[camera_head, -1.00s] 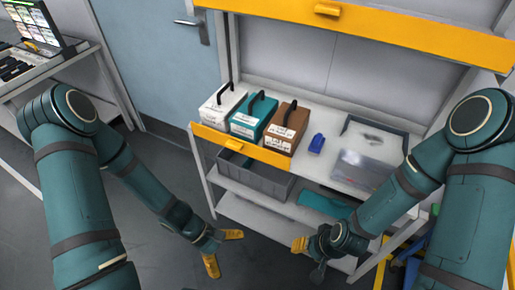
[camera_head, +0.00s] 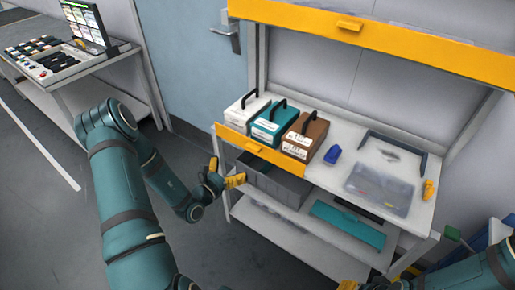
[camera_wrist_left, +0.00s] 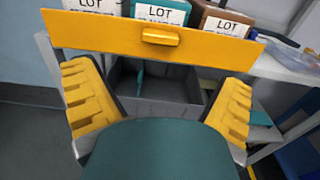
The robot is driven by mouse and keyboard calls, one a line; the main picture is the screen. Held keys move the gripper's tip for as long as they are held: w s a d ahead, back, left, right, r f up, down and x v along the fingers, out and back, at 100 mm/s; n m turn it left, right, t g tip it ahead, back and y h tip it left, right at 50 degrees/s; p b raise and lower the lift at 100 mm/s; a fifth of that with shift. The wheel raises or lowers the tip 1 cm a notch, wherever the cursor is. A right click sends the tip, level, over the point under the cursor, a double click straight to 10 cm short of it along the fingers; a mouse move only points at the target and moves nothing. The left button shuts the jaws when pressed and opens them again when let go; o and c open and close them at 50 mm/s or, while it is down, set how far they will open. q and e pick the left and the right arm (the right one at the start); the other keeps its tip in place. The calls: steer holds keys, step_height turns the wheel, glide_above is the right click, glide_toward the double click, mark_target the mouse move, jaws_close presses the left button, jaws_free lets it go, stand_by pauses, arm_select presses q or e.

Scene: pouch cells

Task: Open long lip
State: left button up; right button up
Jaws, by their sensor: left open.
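A long yellow lip (camera_head: 380,45) with a small yellow handle (camera_head: 350,24) runs across the top of the shelf unit. A shorter yellow lip (camera_head: 258,152) runs along the front of the work surface, below the LOT boxes. It also spans the left wrist view (camera_wrist_left: 100,32), with its handle (camera_wrist_left: 160,37) near the middle. My left gripper (camera_head: 224,172) is open and empty, just in front of and below the shorter lip, apart from it. Only a yellow part of my right gripper (camera_head: 348,285) shows at the bottom edge; its jaws are cut off.
White (camera_head: 246,108), teal (camera_head: 272,124) and brown (camera_head: 304,136) boxes stand behind the shorter lip. A blue item (camera_head: 332,153), a clear tray (camera_head: 380,190) and a yellow item (camera_head: 429,190) lie to their right. A grey bin (camera_head: 275,182) sits below. Floor at left is clear.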

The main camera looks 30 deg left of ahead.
mark_target(251, 148)
arm_select(q)
steer(key=w, duration=0.4)
steer(key=w+b, duration=0.1)
steer(key=w, duration=0.3)
steer(key=w+d, duration=0.1)
steer(key=w, duration=0.3)
steer(key=shift+w, duration=0.15)
steer(key=shift+f, duration=0.1)
steer(key=c, duration=1.3)
